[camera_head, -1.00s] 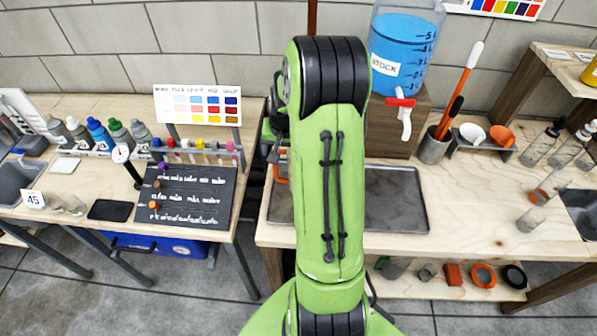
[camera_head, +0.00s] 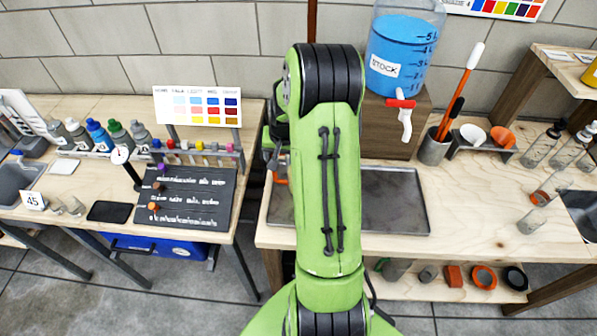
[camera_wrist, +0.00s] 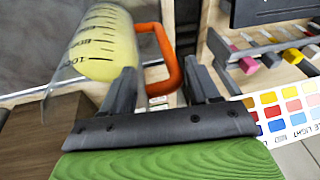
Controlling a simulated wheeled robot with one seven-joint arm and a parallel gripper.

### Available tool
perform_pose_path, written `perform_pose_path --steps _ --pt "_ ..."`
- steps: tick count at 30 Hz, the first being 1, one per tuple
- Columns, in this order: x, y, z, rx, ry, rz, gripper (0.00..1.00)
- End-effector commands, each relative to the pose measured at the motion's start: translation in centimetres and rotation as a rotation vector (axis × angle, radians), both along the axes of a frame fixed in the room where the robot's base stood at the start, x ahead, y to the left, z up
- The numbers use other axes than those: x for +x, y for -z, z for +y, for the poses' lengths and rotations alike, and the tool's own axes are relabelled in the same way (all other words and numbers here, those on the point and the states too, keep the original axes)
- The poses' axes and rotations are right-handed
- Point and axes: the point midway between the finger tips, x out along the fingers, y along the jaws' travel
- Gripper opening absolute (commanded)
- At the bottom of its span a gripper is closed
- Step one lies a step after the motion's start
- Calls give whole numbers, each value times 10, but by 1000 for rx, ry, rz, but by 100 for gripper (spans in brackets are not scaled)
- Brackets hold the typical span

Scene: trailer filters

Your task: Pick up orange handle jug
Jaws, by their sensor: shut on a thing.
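The jug (camera_wrist: 97,45) shows in the wrist view at upper left, clear-walled with black graduation marks and a yellow content. Its orange handle (camera_wrist: 174,62) loops out to the right, between the two fingers of my gripper (camera_wrist: 165,85). My gripper is shut on the handle. The jug looks tilted in the wrist view. In the head view my green arm hides most of the jug and gripper; only a small orange patch (camera_head: 281,179) shows left of the arm, above the metal tray.
A metal tray (camera_head: 398,200) lies on the bench beneath my arm. A blue stock tank (camera_head: 404,50) with a red-handled tap stands on a wooden block (camera_head: 372,130) behind. A tool cup (camera_head: 433,150) is right. The bench front centre-right is clear.

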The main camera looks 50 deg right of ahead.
Motion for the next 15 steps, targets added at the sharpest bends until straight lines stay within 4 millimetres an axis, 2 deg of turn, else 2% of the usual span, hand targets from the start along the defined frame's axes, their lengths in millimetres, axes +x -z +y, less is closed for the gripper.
perform_pose_path --steps 8,15 --pt "1 -1 1 1 -3 -3 0" --pt "1 -15 1 0 -2 -3 0"
